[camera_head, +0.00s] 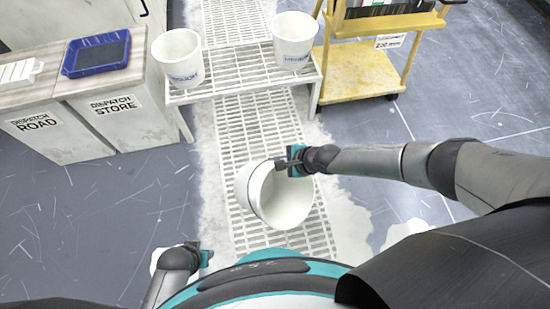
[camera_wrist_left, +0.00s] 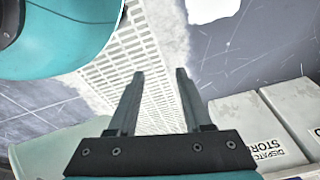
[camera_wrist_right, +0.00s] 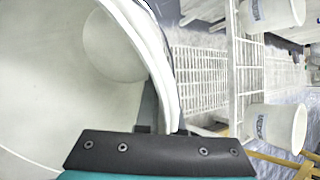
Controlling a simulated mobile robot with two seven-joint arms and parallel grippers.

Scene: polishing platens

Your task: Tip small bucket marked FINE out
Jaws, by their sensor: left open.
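In the right wrist view the bucket's pale inside (camera_wrist_right: 60,80) fills the left, with the rim between the fingers. My left gripper (camera_wrist_left: 158,95) is open and empty, low at the left of my body, away from the bucket.
Two white buckets with blue lettering, left (camera_head: 177,58) and right (camera_head: 294,40), stand on a slatted bench (camera_head: 240,75). A blue tray (camera_head: 97,53) sits on the DISPATCH cabinets (camera_head: 110,100) at left. A yellow cart (camera_head: 365,70) stands back right. White patches cover floor beside the grating (camera_head: 255,120).

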